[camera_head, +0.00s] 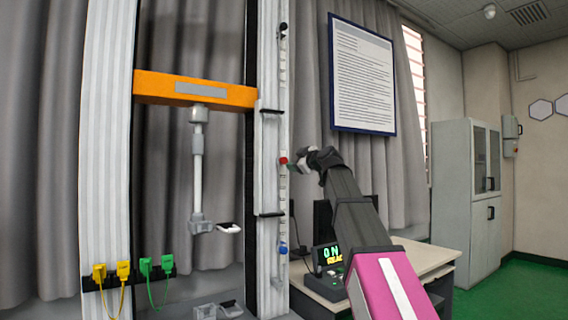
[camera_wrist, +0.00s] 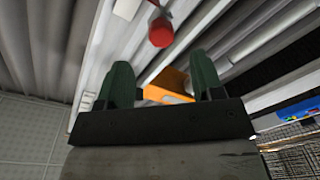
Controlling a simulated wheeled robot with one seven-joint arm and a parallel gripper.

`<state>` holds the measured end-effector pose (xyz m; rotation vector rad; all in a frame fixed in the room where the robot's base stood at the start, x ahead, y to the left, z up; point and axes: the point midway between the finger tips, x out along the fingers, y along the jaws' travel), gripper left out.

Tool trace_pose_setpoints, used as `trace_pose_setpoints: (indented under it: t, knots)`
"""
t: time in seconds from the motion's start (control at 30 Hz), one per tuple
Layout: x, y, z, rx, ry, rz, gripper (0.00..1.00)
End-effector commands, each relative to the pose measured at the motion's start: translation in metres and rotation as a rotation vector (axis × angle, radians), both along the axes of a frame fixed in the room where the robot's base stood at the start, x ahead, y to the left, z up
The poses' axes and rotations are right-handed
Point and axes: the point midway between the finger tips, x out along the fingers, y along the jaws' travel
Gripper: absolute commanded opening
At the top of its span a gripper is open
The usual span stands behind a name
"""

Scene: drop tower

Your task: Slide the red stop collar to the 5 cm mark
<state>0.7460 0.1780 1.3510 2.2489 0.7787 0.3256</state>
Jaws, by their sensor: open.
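The red stop collar (camera_head: 283,160) is a small red knob on the pale vertical rail (camera_head: 284,205) at the right side of the tower, about mid-height. Any scale marks are too small to read. My gripper (camera_head: 292,167) is beside the collar on its right, at nearly the same height. In the wrist view my gripper (camera_wrist: 161,72) is open, with two green fingers spread and nothing between their tips. The red collar (camera_wrist: 160,32) shows as a round red end just beyond the gap between the fingers, roughly centred. I cannot tell the exact distance.
A blue knob (camera_head: 283,248) sits lower on the same rail, and a dark knob (camera_head: 283,27) near its top. An orange crossbeam (camera_head: 195,90) spans the tower to the left. A desk (camera_head: 415,262) with a lit display box (camera_head: 328,258) stands below my arm.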

Motion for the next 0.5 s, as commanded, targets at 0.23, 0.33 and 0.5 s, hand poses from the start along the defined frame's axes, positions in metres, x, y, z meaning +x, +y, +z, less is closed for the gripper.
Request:
trace_pose_setpoints:
  t: [0.23,0.33,0.5]
  knots:
    - [0.03,0.021,0.0,-0.001,0.003,0.0,0.61]
    - [0.044,0.033,0.001,0.0,0.003,0.001,0.61]
    - [0.066,0.051,0.0,0.0,0.003,0.001,0.61]
